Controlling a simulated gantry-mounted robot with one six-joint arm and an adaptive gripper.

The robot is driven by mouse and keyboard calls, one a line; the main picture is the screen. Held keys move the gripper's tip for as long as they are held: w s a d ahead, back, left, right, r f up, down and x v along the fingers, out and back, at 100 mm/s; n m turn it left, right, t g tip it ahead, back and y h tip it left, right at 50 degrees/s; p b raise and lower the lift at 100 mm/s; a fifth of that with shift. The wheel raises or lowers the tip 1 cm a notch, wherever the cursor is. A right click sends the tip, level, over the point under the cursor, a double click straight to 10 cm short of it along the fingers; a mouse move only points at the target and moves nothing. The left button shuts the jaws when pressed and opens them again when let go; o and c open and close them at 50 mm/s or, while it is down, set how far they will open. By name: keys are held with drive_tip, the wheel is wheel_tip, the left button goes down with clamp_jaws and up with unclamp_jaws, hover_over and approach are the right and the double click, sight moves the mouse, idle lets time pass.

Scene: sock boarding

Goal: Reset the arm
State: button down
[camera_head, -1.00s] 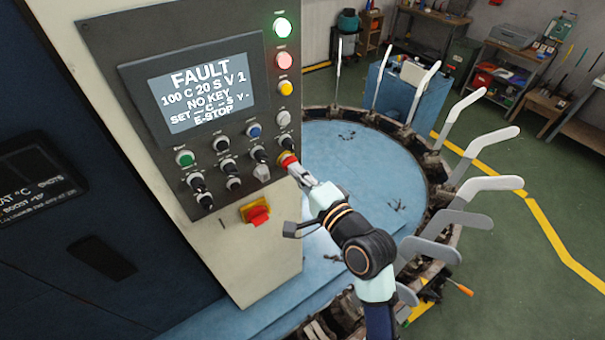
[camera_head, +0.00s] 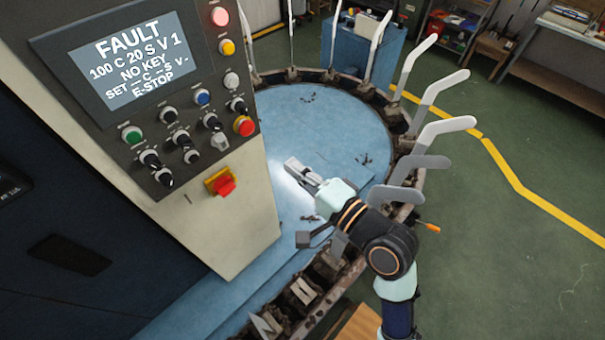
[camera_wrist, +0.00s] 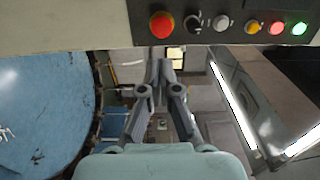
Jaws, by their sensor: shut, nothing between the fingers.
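My gripper (camera_head: 291,165) is shut and empty. In the head view it is right of the control panel (camera_head: 218,92), over the blue round table (camera_head: 340,125), apart from the panel. The red emergency stop button (camera_head: 244,126) sits at the panel's right edge, above and left of my gripper. In the wrist view my gripper (camera_wrist: 160,66) points up the picture with its fingertips together. The red button (camera_wrist: 162,25) is just beyond the fingertips there, with a gap I cannot judge.
The panel screen (camera_head: 118,58) reads FAULT, NO KEY and E-STOP. A red switch on a yellow plate (camera_head: 221,182) is below the knobs. Pale sock forms (camera_head: 447,128) stand around the table's right rim. Green floor (camera_head: 520,250) is free at right.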

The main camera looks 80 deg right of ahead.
drive_tip(key=shift+v, duration=0.8)
drive_tip(key=w+a+r+n+y+p, duration=0.3)
drive_tip(key=w+a+n+y+p, duration=0.35)
drive_tip(key=w+a+n, duration=1)
drive_tip(key=a+r+n+g+y+p, duration=0.1)
drive_tip(key=a+n, duration=0.7)
drive_tip(key=a, duration=0.8)
drive_tip(key=shift+w+a+g+y+p, duration=0.45)
drive_tip(key=shift+g+y, duration=0.25)
drive_tip(key=shift+y, duration=0.55)
drive_tip(key=shift+d+r, duration=0.1)
